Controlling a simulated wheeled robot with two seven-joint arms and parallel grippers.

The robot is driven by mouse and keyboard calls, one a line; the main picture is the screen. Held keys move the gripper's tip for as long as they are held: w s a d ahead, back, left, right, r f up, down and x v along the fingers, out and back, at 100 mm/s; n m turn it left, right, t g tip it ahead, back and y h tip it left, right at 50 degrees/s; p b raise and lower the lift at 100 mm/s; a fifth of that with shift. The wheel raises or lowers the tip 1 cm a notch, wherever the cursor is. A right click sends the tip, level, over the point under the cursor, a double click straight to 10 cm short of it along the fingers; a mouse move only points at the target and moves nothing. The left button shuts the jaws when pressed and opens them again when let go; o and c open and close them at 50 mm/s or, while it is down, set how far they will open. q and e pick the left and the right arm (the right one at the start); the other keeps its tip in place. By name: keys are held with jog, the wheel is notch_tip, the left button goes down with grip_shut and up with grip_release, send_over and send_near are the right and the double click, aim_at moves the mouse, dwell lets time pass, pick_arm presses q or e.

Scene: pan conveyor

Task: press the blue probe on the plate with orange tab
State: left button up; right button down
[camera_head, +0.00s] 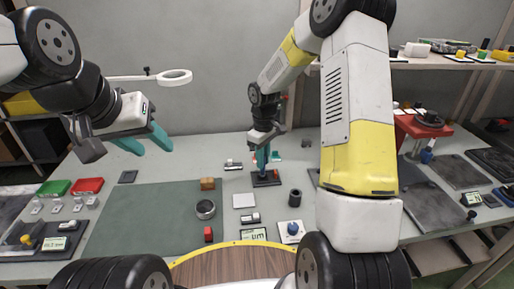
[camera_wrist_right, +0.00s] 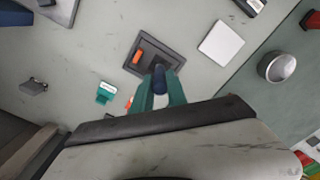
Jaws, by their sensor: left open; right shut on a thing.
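The dark square plate (camera_head: 266,179) lies on the table near the middle of the head view, and its orange tab (camera_wrist_right: 137,57) shows at one edge in the right wrist view. My right gripper (camera_wrist_right: 160,90) is shut on the blue probe (camera_wrist_right: 159,76), whose rounded dark blue end sticks out between the teal fingers. In the head view my right gripper (camera_head: 263,160) points down over the plate. I cannot tell whether the probe touches the plate. My left gripper (camera_head: 146,142) is open and empty, raised above the table's left side.
A green mat (camera_head: 150,217) holds a metal cup (camera_head: 205,209) and small blocks. A white square (camera_head: 244,201), a black cylinder (camera_head: 295,198) and a blue-knobbed white pad (camera_head: 291,231) stand near the plate. A teal item (camera_wrist_right: 106,92) lies beside the plate. Shelves stand at right.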

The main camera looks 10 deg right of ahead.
jog(key=shift+f, duration=0.6)
dwell(1.6)
jog(key=shift+r, duration=0.1)
jog(key=shift+r, duration=3.45)
jog(key=shift+s, duration=0.1)
